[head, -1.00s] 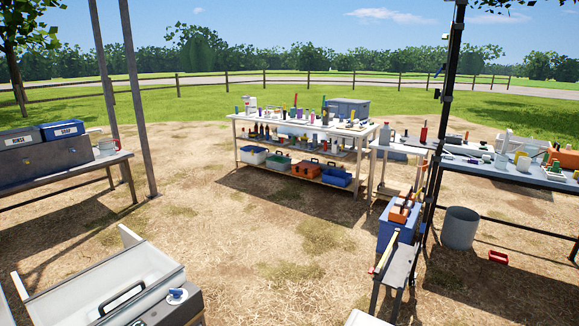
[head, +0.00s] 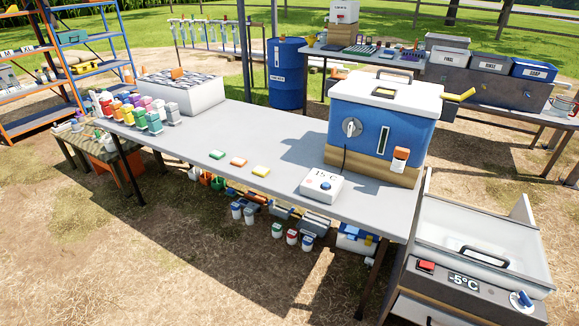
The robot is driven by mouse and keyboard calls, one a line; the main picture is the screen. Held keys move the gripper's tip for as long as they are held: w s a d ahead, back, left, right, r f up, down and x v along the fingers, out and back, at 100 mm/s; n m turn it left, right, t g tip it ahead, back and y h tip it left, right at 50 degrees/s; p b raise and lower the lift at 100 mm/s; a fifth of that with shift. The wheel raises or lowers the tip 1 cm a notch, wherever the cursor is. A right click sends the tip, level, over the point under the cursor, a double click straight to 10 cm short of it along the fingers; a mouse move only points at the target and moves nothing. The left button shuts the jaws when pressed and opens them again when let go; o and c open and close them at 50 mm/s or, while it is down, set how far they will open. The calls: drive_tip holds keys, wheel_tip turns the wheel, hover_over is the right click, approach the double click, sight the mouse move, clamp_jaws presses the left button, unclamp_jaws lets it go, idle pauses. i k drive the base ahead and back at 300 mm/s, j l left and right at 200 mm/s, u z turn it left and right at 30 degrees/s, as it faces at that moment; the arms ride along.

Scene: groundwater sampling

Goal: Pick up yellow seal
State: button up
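A small flat yellow block, which looks like the yellow seal (head: 261,171), lies on the grey table (head: 200,178) near its front edge. It is the rightmost in a row of three, beside a flat orange block (head: 238,161) and a flat green block (head: 217,155), with gaps between them. My gripper is not in view.
A white control box (head: 322,185) and a blue cooler (head: 375,130) stand to the right on the table. Colored bottles (head: 140,113) and a white box (head: 182,95) stand at its left end. A freezer unit (head: 470,280) is at lower right. Bare ground lies in front.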

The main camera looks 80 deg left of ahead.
sight(259, 170)
drive_tip(key=u, duration=0.45)
drive_tip(key=l+u, duration=0.1)
drive_tip(key=u, duration=0.85)
drive_tip(key=k+u, duration=0.1)
drive_tip(key=u, duration=0.8)
drive_tip(key=z, duration=2.7)
drive_tip(key=u, duration=2.7)
